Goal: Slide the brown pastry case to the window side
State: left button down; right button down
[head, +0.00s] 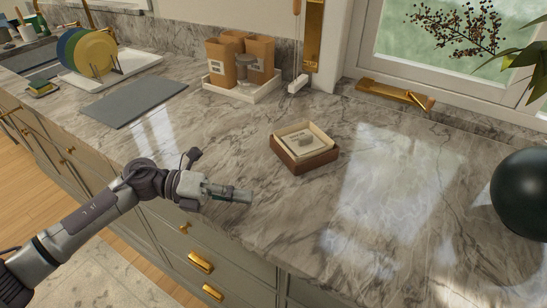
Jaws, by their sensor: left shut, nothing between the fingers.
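The brown pastry case (304,161) is a small square box with brown sides and a pale lining. It sits on the marble counter (220,140) near the middle of the view, with a small pale item inside that I cannot make out. My left gripper (247,197) is shut and empty, to the left of the case and nearer the counter's front edge. A clear gap lies between its fingertips and the case. The window (440,45) is at the upper right, behind the counter. My right gripper is not in view.
A dark round vase (522,195) stands at the right edge. A white tray (243,91) with brown cartons stands at the back. A grey mat (134,102) and a dish rack with plates (93,52) are at the left. The counter right of the case is clear.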

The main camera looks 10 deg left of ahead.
pick_arm(q)
jog(key=a+n+t, duration=0.2)
jog(key=s+a+n+t, duration=0.1)
jog(key=a+n+t, duration=0.1)
jog(key=t, duration=0.1)
jog(key=s+a+n+t, duration=0.1)
jog(key=a+n+t, duration=0.1)
jog(key=a+n, duration=0.1)
jog(key=a+n+t+y, duration=0.1)
jog(key=a+f+n+t+y, duration=0.1)
jog(key=n, duration=0.1)
jog(key=a+f+n+t+y, duration=0.1)
jog(key=n, duration=0.1)
jog(key=shift+w+b, duration=0.3)
jog(key=shift+b, duration=0.1)
jog(key=p, duration=0.4)
send_near(284, 153)
jog(key=d, duration=0.5)
jog(key=shift+w+r, duration=0.15)
jog(key=shift+r, duration=0.1)
jog(key=w, duration=0.2)
jog(key=shift+w+d+f, duration=0.1)
jog(key=shift+w+d, duration=0.15)
jog(key=shift+w+f, duration=0.1)
jog(key=shift+w, duration=0.75)
